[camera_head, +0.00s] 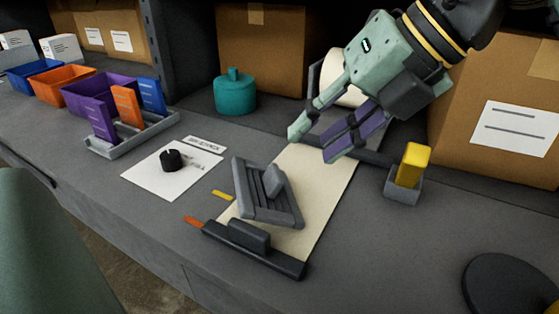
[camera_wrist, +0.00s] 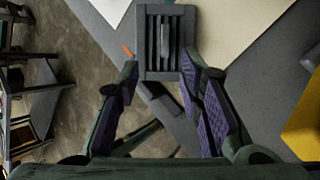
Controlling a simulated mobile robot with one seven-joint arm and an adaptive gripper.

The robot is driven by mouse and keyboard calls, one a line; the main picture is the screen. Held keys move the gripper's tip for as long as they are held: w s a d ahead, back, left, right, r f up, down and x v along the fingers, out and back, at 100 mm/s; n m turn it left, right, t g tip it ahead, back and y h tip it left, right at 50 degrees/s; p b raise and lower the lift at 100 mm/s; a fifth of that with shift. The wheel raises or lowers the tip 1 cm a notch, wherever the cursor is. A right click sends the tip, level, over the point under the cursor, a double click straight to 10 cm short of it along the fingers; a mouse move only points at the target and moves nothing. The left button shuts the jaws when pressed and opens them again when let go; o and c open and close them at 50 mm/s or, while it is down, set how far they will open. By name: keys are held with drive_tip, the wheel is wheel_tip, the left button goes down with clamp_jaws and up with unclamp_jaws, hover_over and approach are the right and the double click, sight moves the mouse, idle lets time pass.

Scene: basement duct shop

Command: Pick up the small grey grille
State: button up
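The small grey grille (camera_head: 259,205) is a slatted square plate with a raised tab on top. It rests on the bench, partly on a cream sheet (camera_head: 320,190). In the wrist view the grille (camera_wrist: 152,42) shows at top centre, just beyond and between the fingertips. My gripper (camera_head: 313,143) is open and empty, above the bench and up and to the right of the grille in the head view. In the wrist view my gripper (camera_wrist: 160,70) has its purple-padded fingers spread wide. No contact with the grille shows.
A dark bar with a handle (camera_head: 255,250) lies close in front of the grille. A yellow block in a grey holder (camera_head: 408,170) stands right. A black knob on white paper (camera_head: 172,160), a teal canister (camera_head: 235,92) and coloured bins (camera_head: 95,93) are left. Boxes line the back.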

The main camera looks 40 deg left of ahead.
sight(278, 173)
drive_tip(key=x, duration=0.5)
drive_tip(key=shift+w+d+f, duration=0.1)
drive_tip(key=shift+w, duration=0.05)
drive_tip(key=p+x, duration=0.1)
drive_tip(key=x, duration=0.4)
drive_tip(key=shift+w+f+p, duration=0.1)
drive_tip(key=shift+f+p, duration=0.2)
drive_tip(key=shift+f, duration=0.05)
clamp_jaws()
